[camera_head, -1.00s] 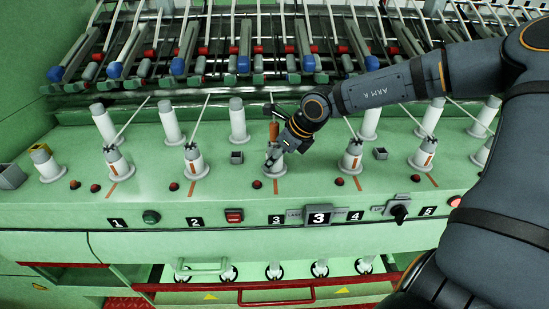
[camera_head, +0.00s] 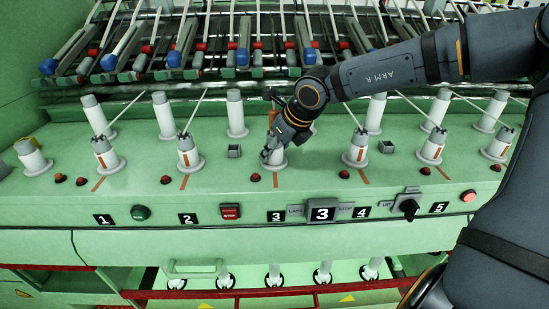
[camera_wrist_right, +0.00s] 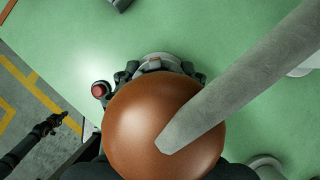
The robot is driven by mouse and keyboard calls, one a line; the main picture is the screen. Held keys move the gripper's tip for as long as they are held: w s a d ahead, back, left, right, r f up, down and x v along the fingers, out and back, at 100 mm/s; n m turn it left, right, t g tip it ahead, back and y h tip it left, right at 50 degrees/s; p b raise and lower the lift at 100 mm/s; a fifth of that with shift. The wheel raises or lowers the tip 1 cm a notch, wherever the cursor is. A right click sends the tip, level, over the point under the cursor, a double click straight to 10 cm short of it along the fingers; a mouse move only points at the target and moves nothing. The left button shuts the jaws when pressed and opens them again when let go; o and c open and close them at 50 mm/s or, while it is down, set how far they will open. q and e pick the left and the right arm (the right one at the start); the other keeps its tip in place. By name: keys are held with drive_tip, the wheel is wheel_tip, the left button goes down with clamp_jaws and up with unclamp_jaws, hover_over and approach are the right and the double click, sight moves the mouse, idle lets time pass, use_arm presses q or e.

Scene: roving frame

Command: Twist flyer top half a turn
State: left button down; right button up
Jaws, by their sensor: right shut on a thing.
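The flyer at position 3 (camera_head: 276,166) is a white post on the green machine top. Its top is hidden by my right gripper (camera_head: 272,155), which is shut around it from above. Whether the top has turned cannot be seen. In the right wrist view, a brown rounded thing (camera_wrist_right: 165,125) fills the middle and hides most of the grip. A pale rod (camera_wrist_right: 240,95) crosses in front of it. A dark gripper-like shape (camera_wrist_right: 45,135) at the lower left may be my left gripper; its jaws are unclear.
Neighbouring flyers (camera_head: 189,152) and (camera_head: 357,148) stand either side, with slanting rovings. White posts (camera_head: 236,115) stand behind. Red buttons (camera_head: 255,177), number plates and a black knob (camera_head: 409,207) line the front. A rack of rollers with blue ends (camera_head: 243,60) spans the back.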

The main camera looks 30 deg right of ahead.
drive_tip(key=shift+f+m+b, duration=0.2)
drive_tip(key=shift+m+b, duration=0.1)
drive_tip(key=shift+b, duration=0.15)
drive_tip(key=m+h+b, duration=0.1)
drive_tip(key=b, duration=0.1)
drive_tip(key=shift+b, duration=0.3)
drive_tip(key=shift+r+m, duration=0.25)
drive_tip(key=shift+m, duration=0.25)
drive_tip(key=shift+s+r+h+p, duration=0.1)
drive_tip(key=shift+r+h+p, duration=0.15)
drive_tip(key=shift+p, duration=0.7)
drive_tip(key=shift+f+m+p, duration=0.1)
drive_tip(key=shift+m+p, duration=0.3)
drive_tip(key=shift+p, duration=0.7)
drive_tip(key=shift+f, duration=0.2)
